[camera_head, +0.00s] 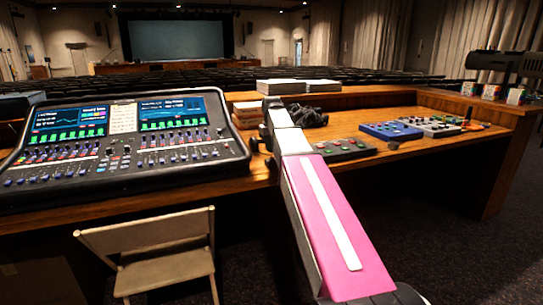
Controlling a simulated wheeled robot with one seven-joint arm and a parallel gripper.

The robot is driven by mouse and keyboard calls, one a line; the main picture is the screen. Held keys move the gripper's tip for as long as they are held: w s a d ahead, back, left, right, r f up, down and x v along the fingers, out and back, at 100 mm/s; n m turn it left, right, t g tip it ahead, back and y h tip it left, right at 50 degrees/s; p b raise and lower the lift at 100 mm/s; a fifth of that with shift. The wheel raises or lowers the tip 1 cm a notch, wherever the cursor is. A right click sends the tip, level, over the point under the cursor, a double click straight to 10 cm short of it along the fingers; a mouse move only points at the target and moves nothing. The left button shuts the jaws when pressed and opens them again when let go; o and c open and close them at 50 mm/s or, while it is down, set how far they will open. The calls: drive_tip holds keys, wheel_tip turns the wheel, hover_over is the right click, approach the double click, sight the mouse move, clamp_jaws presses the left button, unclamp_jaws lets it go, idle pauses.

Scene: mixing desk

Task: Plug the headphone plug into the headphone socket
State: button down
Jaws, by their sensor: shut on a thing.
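My pink arm reaches from the lower right up to the desk beside the mixing console. My gripper (258,144) is a small dark shape at the desk's front edge, just right of the mixing console (120,150). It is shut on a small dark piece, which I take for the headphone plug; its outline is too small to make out. A black bundle (308,116), perhaps the headphones, lies on the desk behind my arm. I cannot make out the headphone socket or whether the plug touches anything.
Paper stacks (281,87) lie on the raised back ledge. A folding chair (160,250) stands in front, left of my arm.

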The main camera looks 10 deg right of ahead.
drive_tip(key=shift+r, duration=1.3)
